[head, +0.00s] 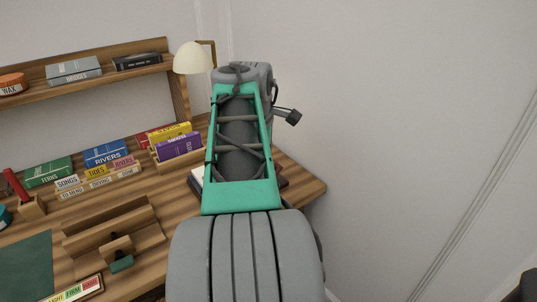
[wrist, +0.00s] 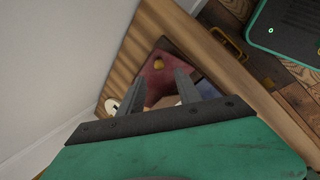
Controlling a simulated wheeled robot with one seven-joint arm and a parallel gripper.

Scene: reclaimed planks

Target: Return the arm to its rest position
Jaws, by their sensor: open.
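My gripper (wrist: 158,76) shows in the wrist view with its two grey fingers spread apart and nothing held between them. Beyond the fingers, a dark red item (wrist: 157,88) with a small yellow spot lies near the wooden desk edge; what it is I cannot tell. In the head view my green and grey arm stretches forward over the right end of the desk (head: 187,207), close to the white wall. The fingers are not visible in that view.
The desk holds a purple book (head: 180,146), a blue book (head: 105,153), a green book (head: 48,172), label blocks (head: 96,171) and a wooden holder (head: 112,236). A lamp (head: 193,58) stands behind, beside a shelf (head: 100,83). The white wall (head: 400,110) bounds the right side.

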